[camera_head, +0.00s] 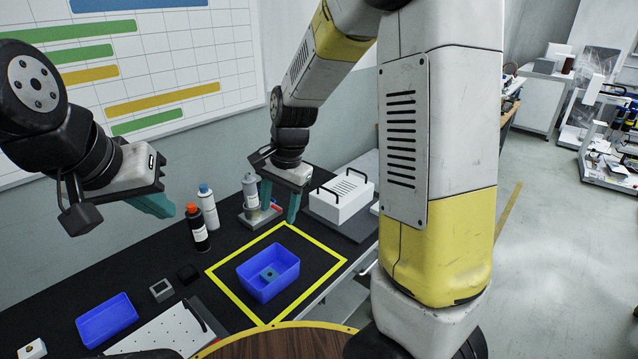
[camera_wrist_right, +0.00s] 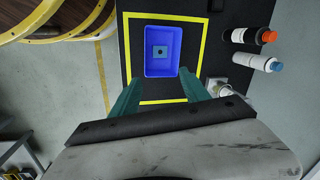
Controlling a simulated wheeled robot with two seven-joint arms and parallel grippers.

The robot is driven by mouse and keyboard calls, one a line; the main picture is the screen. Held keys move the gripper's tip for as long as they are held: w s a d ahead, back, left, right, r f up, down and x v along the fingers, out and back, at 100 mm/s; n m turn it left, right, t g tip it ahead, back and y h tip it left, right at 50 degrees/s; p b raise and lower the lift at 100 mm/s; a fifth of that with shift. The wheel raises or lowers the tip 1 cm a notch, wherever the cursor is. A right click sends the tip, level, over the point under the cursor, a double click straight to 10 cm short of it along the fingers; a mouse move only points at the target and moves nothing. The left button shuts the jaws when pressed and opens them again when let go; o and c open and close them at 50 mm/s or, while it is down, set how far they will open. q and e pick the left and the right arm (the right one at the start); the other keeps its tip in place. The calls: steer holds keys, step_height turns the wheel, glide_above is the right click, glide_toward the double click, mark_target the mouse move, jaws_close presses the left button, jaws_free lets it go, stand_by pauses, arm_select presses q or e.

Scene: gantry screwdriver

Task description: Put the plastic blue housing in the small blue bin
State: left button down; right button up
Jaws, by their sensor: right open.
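The small blue bin (camera_head: 250,284) stands inside a yellow square outline on the black table; it also shows in the right wrist view (camera_wrist_right: 150,69). A small square blue-grey piece with a dark centre (camera_head: 268,273), apparently the housing, lies flat on the bin floor and shows in the wrist view (camera_wrist_right: 160,52). My right gripper (camera_head: 279,212) is open and empty above the table behind the bin, apart from it; its teal fingers (camera_wrist_right: 159,76) frame the bin's near edge in the wrist view. My left gripper (camera_head: 152,206) is raised at the left, and its finger gap is unclear.
A shallow blue tray (camera_head: 107,320), a grey square part (camera_head: 161,290) and a black part (camera_head: 188,273) are at the left. An orange-capped bottle (camera_head: 198,229), a blue-capped bottle (camera_head: 208,207) and a white box (camera_head: 341,197) stand behind. A perforated plate (camera_head: 165,335) lies in front.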

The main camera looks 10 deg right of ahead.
steer(key=s+d+r+n+t, duration=0.2)
steer(key=s+d+r+n, duration=0.2)
steer(key=s+r, duration=0.3)
steer(key=s+d+r+n+t, duration=0.3)
steer(key=s+d+r, duration=0.3)
steer(key=s, duration=0.3)
steer(key=shift+s+r+n, duration=0.25)
steer(key=shift+r+n, duration=0.35)
steer(key=shift+r, duration=0.3)
